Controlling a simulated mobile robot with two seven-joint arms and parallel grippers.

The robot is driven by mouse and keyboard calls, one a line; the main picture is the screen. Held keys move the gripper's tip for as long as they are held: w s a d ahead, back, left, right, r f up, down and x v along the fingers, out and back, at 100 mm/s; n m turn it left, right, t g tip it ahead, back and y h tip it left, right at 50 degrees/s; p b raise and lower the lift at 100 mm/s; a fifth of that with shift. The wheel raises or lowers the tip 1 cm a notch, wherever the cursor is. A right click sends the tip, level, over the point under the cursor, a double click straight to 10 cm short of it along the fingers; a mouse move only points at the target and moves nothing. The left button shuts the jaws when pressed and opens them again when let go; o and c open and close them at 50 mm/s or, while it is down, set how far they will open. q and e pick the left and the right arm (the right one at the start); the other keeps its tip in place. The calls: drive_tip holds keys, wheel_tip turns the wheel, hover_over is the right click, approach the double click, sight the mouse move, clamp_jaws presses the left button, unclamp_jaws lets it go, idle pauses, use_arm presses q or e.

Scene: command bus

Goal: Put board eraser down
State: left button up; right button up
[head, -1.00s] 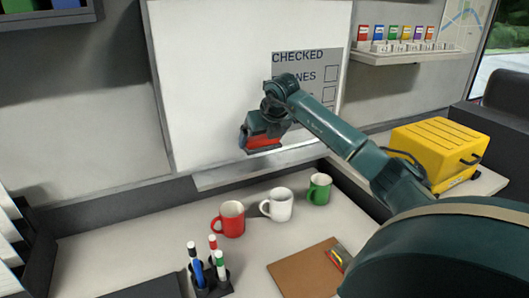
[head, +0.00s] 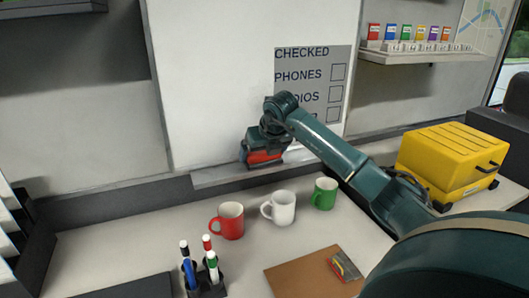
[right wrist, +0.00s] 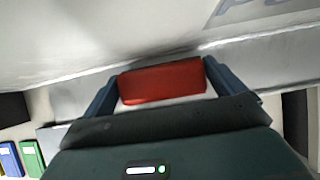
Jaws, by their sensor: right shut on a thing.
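The board eraser (head: 265,157) is red, with a dark part beside it. My right gripper (head: 262,156) is shut on it, just above the pale tray (head: 215,176) under the whiteboard (head: 215,80). In the right wrist view the red eraser (right wrist: 162,82) lies between the two blue fingers of my right gripper (right wrist: 160,88), and the tray (right wrist: 75,98) shows behind it. I cannot tell whether the eraser touches the tray. My left gripper is not in view.
On the desk below stand a red mug (head: 230,221), a white mug (head: 282,208) and a green mug (head: 324,193). A marker holder (head: 208,284) and a brown clipboard (head: 300,274) are in front. A yellow case (head: 445,163) stands at the right.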

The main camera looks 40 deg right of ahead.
drive_tip(key=shift+f, duration=0.1)
drive_tip(key=o, duration=0.5)
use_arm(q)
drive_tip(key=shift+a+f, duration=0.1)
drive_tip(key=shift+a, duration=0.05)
use_arm(e)
drive_tip(key=shift+r, duration=0.25)
use_arm(q)
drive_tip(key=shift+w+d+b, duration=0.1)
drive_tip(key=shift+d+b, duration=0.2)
drive_tip(key=shift+b, duration=0.35)
use_arm(e)
drive_tip(key=v, duration=1.1)
drive_tip(key=shift+s+r, duration=0.3)
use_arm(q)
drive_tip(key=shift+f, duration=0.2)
